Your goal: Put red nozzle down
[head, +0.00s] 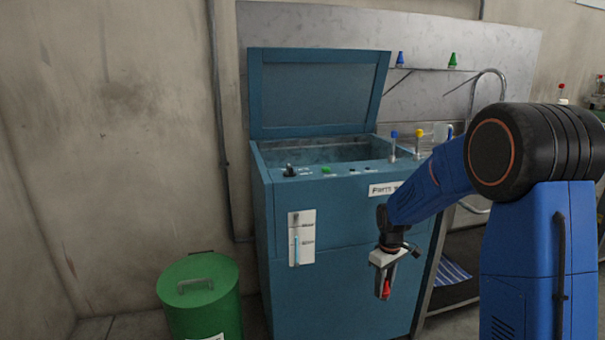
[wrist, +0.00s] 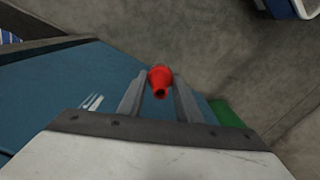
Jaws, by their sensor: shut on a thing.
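The red nozzle (wrist: 160,80) is held between the fingers of my gripper (wrist: 160,92) in the wrist view. In the head view the nozzle (head: 386,288) shows as a small red shape low between the fingertips of my gripper (head: 384,284). My gripper points down and is shut on the nozzle. It hangs in the air in front of the blue machine (head: 330,260), below its top edge. Bare floor (wrist: 215,45) shows beyond the nozzle in the wrist view.
The machine's lid (head: 318,95) stands open. A green bin (head: 200,300) with a closed lid stands left of the machine. Blue and green nozzles (head: 400,59) (head: 452,60) stand on a wall shelf. A low rack with a striped cloth (head: 453,272) is right of the machine.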

